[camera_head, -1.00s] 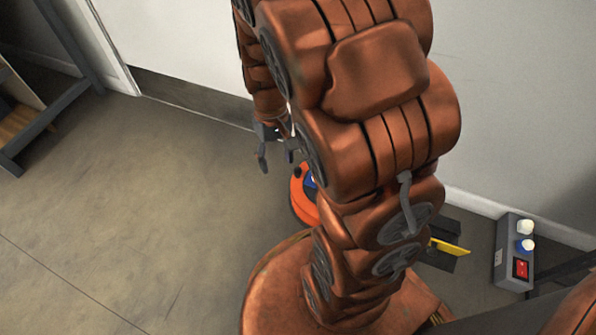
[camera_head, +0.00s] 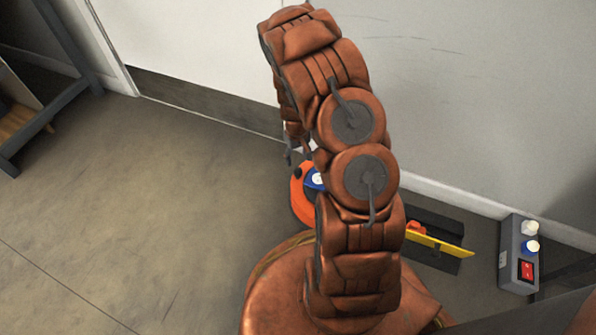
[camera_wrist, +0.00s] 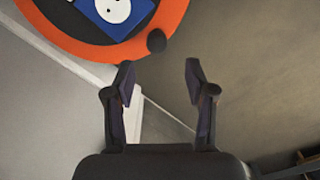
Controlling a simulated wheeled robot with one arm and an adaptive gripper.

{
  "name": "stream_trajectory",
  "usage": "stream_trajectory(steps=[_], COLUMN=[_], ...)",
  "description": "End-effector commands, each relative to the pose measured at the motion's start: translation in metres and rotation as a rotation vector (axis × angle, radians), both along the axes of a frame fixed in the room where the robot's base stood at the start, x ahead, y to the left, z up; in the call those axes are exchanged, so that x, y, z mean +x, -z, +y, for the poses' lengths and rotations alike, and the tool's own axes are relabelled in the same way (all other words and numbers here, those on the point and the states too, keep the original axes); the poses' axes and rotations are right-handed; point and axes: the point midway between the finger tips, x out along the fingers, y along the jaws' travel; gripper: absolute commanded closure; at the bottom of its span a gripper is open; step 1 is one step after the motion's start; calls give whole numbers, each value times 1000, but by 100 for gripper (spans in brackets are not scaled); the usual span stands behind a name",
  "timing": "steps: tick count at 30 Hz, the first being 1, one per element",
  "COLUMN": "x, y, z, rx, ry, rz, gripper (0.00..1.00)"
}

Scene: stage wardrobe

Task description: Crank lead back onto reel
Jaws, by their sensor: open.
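The orange reel (camera_head: 301,203) with a blue and white centre stands on the floor, partly hidden behind my arm in the head view. Its rim fills the top of the wrist view (camera_wrist: 95,49). A dark round crank knob (camera_wrist: 156,41) sits at the reel's lower right edge there; it also shows on the reel's upper left in the head view (camera_head: 297,172). My gripper (camera_wrist: 159,68) is open and empty, with the knob just beyond and between its fingertips, apart from them. In the head view the gripper is small and partly hidden above the reel. I cannot make out the lead.
A dark flat item with a yellow strip (camera_head: 440,243) lies right of my arm. A grey box (camera_head: 510,255) with a red switch and white and blue knobs stands farther right. The wall (camera_head: 480,110) is close behind. Shelving (camera_head: 45,120) is at left; the floor (camera_head: 150,210) between is clear.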

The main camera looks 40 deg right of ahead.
Motion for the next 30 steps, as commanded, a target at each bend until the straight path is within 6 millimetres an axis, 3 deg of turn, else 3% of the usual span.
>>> stream_trajectory(steps=[8,21,30], x=[1,2,2], y=[26,84,92], z=[-5,-5,-5], rx=[-3,-4,-4], ry=[-1,-2,-2], rz=[-4,-5,-6], gripper=[45,45,45])
